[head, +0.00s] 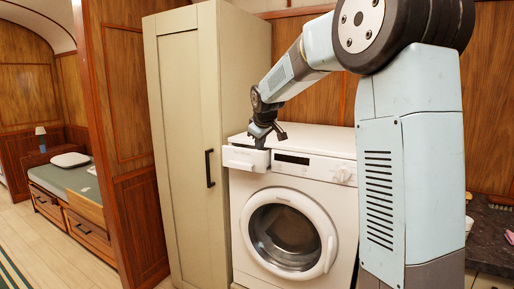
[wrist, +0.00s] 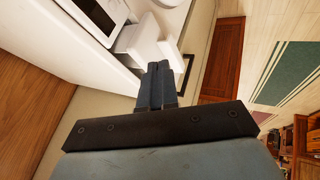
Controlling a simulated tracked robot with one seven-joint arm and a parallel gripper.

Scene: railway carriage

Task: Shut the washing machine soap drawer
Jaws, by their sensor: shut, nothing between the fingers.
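The white washing machine (head: 300,215) stands beside the tall cabinet, its round door shut. Its soap drawer (head: 244,158) is at the upper left of the front and sticks out from the panel. In the wrist view the drawer (wrist: 137,40) juts out from the machine front, just beyond my fingertips. My gripper (head: 264,140) is shut and empty, close above the drawer near the machine's top front edge. In the wrist view the fingers of my gripper (wrist: 159,68) are together. I cannot tell whether they touch the drawer.
A tall cream cabinet (head: 185,140) with a black handle stands directly left of the machine. A dark worktop (head: 490,225) is at the right, partly behind my arm. A bed (head: 65,180) is at the far left. The wooden floor in front of the bed is clear.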

